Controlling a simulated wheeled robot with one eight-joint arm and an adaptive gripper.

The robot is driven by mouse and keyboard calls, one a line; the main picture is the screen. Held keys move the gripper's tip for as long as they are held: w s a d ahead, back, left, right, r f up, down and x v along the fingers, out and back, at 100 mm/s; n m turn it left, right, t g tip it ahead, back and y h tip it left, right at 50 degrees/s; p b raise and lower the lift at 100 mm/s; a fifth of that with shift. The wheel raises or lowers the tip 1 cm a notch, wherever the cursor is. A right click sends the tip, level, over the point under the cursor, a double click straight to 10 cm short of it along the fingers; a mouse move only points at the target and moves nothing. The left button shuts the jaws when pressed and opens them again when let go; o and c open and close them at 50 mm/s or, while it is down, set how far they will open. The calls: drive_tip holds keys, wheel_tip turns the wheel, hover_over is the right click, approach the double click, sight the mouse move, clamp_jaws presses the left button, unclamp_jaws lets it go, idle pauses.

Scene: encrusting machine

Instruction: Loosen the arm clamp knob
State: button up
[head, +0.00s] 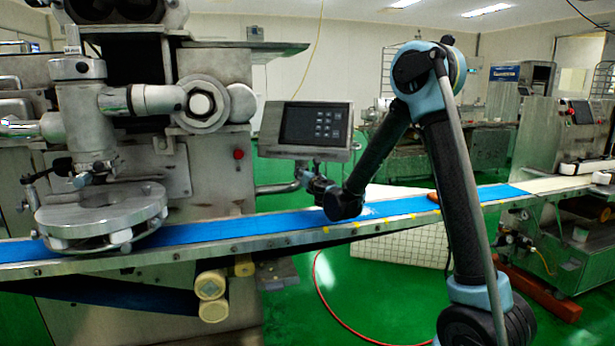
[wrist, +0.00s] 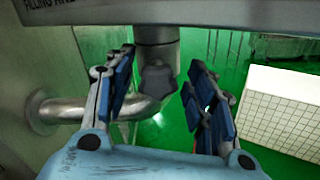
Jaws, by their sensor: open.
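The arm clamp knob (wrist: 157,79) is a dark grey lobed knob on the clamp collar (wrist: 157,38) under the control panel. It shows near the middle of the wrist view, with the bent support pipe (wrist: 90,110) behind and below it. My gripper (wrist: 161,60) is open, with one blue-padded finger on each side of the knob. Gaps show between the knob and both fingers, so it is not gripped. In the head view my gripper (head: 318,184) is just below the control panel (head: 308,130), and the knob cannot be made out there.
The panel's underside (wrist: 200,12) crosses the top of the wrist view, close above my fingers. In the head view a blue conveyor belt (head: 225,228) runs below. The large machine (head: 220,160) stands at left. A white gridded board (wrist: 283,108) is at right in the wrist view.

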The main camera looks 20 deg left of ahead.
drive_tip(key=v, duration=1.2)
drive_tip(key=shift+w+d+f, duration=0.1)
drive_tip(key=shift+w+d, duration=0.05)
